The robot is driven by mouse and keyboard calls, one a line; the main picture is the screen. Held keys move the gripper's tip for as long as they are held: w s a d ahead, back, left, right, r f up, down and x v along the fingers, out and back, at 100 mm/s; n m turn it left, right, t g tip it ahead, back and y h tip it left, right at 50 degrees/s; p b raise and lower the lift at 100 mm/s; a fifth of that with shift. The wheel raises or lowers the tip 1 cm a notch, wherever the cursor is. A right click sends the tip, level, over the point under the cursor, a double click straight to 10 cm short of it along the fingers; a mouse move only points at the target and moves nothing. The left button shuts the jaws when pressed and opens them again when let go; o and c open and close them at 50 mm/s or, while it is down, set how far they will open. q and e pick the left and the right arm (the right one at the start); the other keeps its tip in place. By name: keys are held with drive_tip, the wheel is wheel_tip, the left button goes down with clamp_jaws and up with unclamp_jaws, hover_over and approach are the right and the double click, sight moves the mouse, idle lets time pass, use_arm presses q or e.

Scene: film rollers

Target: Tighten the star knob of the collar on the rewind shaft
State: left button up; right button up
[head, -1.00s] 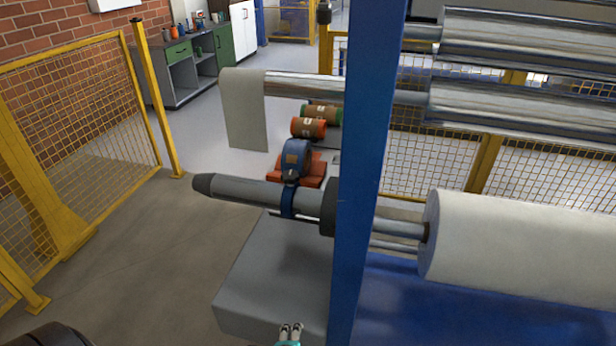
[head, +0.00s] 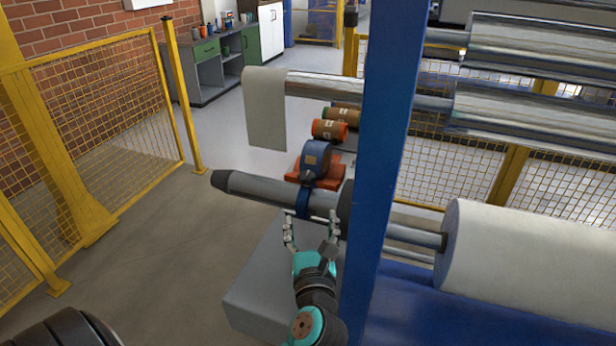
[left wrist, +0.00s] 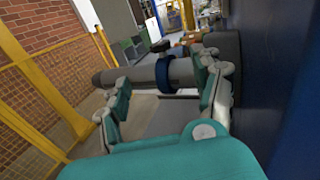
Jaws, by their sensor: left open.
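The rewind shaft (head: 260,190) is a grey bar with a tapered end, running left from the blue upright. A blue collar (head: 303,203) is around it; the collar also shows in the left wrist view (left wrist: 181,72). In the left wrist view the open fingers (left wrist: 160,75) frame the shaft and collar, with nothing held. Whether they touch anything is unclear. My right gripper is not in view.
A blue upright (head: 385,150) stands close right of my left gripper. A large white roll (head: 530,250) lies right of it. A grey box-shaped block (head: 260,270) is under the shaft. Yellow mesh fencing (head: 100,120) is at left, with open floor between.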

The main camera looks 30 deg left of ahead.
sight(307, 182)
use_arm(q)
drive_tip(key=p+x, duration=0.2)
drive_tip(key=x, duration=1.4)
drive_tip(key=shift+w+a+f+p, duration=0.1)
drive_tip(key=shift+w+a+p, duration=0.15)
drive_tip(key=shift+w+p, duration=0.1)
drive_tip(key=shift+s, duration=0.1)
